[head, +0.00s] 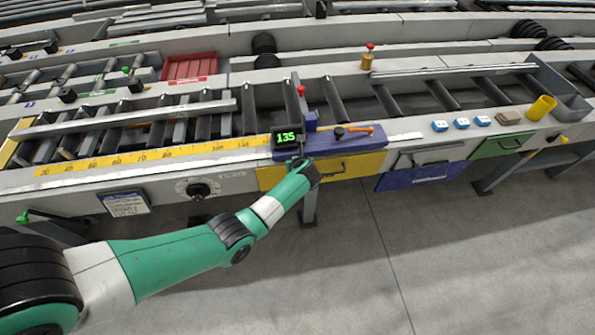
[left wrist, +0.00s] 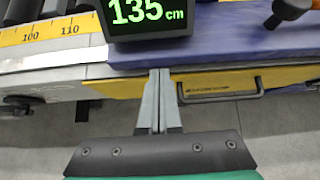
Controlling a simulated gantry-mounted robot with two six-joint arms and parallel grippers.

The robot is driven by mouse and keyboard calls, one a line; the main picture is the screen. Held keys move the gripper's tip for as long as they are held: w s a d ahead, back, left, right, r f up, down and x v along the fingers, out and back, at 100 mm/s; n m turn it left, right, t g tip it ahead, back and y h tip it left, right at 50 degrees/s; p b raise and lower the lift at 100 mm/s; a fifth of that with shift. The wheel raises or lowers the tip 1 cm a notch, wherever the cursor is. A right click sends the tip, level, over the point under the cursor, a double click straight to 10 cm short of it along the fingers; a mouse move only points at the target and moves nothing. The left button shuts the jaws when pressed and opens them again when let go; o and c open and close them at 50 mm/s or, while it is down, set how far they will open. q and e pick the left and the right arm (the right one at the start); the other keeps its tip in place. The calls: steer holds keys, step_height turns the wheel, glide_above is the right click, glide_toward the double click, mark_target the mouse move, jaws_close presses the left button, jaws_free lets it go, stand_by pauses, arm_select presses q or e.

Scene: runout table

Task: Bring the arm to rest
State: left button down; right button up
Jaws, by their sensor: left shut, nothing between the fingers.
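My left arm (head: 180,262) comes in from the lower left in the head view and reaches the front edge of the runout table (head: 395,143). My left gripper (head: 299,160) is just below the display reading 135 (head: 286,138). In the left wrist view the gripper (left wrist: 159,72) has its two fingers together with nothing between them. Its tips lie over the table's front edge, close below the display (left wrist: 150,14), which reads 135 cm; I cannot tell whether they touch anything. My right gripper is in neither view.
A yellow drawer front (head: 350,166) with a dark handle is beside the gripper. A blue panel (head: 425,176) and a green drawer (head: 503,145) are further right. An orange-handled tool (head: 358,130) lies on the blue block. The floor in front (head: 350,260) is clear.

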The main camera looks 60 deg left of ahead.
arm_select(q)
steer(key=shift+w+a+r, duration=0.2)
steer(key=shift+a+r, duration=0.4)
steer(key=shift+r, duration=0.3)
